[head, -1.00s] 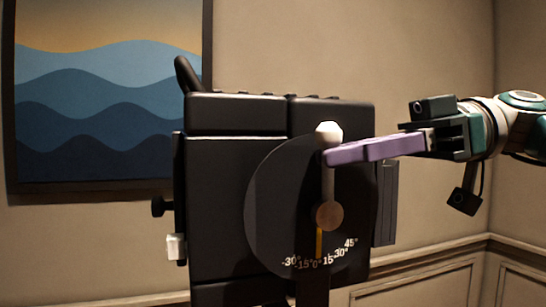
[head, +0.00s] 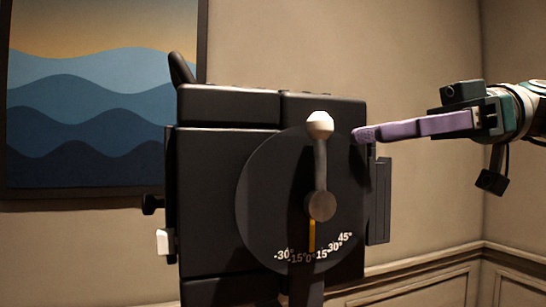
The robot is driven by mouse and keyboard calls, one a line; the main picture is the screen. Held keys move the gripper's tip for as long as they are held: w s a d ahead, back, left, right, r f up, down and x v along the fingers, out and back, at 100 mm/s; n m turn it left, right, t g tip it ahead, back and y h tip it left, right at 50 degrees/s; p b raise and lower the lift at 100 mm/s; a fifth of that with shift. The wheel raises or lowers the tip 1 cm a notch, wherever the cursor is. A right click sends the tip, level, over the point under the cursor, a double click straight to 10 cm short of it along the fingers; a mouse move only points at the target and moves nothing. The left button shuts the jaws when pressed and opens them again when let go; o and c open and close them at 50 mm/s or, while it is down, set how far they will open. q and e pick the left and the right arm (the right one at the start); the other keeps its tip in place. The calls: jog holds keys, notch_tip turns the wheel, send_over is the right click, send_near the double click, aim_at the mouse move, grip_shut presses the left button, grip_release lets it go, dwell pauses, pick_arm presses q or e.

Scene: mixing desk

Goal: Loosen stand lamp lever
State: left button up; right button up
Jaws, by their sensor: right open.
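The lamp's lever (head: 320,165) stands upright on the round dark dial plate (head: 265,200), with a white knob (head: 320,124) at its top and a brown hub (head: 321,206) at its base. A yellow pointer (head: 311,236) hangs below the hub near the 0 mark of the angle scale. The black lamp body (head: 228,150) is behind the dial. My right gripper (head: 362,134) comes in from the right with purple fingers, open and empty. Its fingertips are to the right of the white knob, apart from it. My left gripper is not in view.
A white-tipped knob (head: 164,242) and a black knob (head: 152,204) stick out on the lamp's left side. A framed wave picture (head: 90,100) hangs on the wall behind. Open space lies right of the lamp, below my right arm.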

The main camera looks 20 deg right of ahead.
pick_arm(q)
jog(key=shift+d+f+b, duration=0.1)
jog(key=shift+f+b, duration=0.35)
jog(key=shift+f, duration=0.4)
pick_arm(e)
jog(key=shift+v, duration=2.25)
jog(key=s+a+f+m+g+h, duration=0.1)
jog(key=s+a+f+m+h, duration=0.15)
jog(key=f, duration=0.65)
jog(key=s+a+f+m+g+h, duration=0.1)
jog(key=a+f+h, duration=0.2)
jog(key=f, duration=0.6)
jog(key=s+a+f+m+h, duration=0.1)
jog(key=a+f+m+h, duration=0.15)
jog(key=f, duration=0.65)
jog(key=s+a+f+m+t+h, duration=0.15)
jog(key=s+f+m+h, duration=0.3)
jog(key=s+f, duration=0.55)
jog(key=s+d+r+m+t+h, duration=0.2)
jog(key=s+m+h, duration=0.15)
jog(key=s, duration=0.25)
pick_arm(q)
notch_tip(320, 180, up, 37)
jog(key=p, duration=3.7)
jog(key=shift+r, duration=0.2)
pick_arm(e)
notch_tip(320, 180, up, 37)
jog(key=shift+w+r, duration=0.2)
jog(key=shift+w, duration=0.15)
